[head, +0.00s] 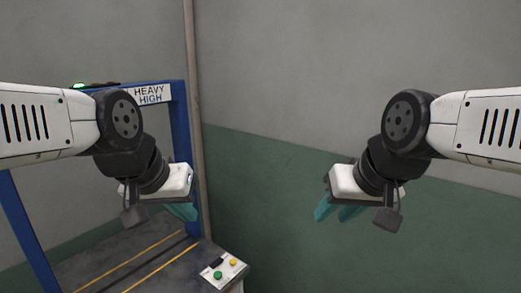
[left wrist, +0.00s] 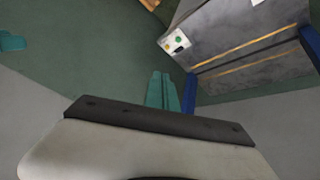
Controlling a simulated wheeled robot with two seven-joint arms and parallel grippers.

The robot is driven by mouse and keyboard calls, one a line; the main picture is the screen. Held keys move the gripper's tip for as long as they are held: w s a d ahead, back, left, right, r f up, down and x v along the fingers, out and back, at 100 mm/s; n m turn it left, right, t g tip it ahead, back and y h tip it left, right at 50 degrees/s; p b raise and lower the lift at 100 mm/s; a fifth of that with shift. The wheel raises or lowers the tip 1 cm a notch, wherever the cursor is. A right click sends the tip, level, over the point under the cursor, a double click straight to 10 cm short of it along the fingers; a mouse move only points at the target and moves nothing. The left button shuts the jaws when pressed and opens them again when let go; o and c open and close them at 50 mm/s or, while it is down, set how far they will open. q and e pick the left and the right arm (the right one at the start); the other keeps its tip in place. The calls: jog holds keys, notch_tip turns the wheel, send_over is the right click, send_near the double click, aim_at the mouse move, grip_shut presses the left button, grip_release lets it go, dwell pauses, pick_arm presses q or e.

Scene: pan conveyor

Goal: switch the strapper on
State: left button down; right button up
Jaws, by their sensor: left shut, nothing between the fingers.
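The strapper has a blue arch frame (head: 181,125) over a dark table with yellow lines, at the left of the head view. A pale control box (head: 236,266) at its near right corner has a green button (head: 218,275), a yellow button (head: 233,262) and a small black part (head: 216,262). The control box also shows in the left wrist view (left wrist: 167,43). My left gripper (head: 185,212) is shut and empty, above and left of the box, apart from it. My right gripper (head: 335,213) is open and empty, well to the right of the box.
A sign (head: 152,94) reading HEAVY and HIGH hangs on the arch, partly hidden by my left arm. A small lamp (head: 81,86) glows green on top. A grey and green wall (head: 270,170) stands behind. The space between my grippers is clear.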

pick_arm(q)
jog(key=shift+s, duration=0.25)
jog(key=n+g+y, duration=0.2)
jog(key=n+g, duration=0.4)
jog(key=n, duration=0.5)
send_over(218, 259)
notch_tip(218, 259, down, 22)
jog(key=shift+s, duration=0.1)
notch_tip(218, 259, down, 14)
jog(key=shift+f, duration=0.1)
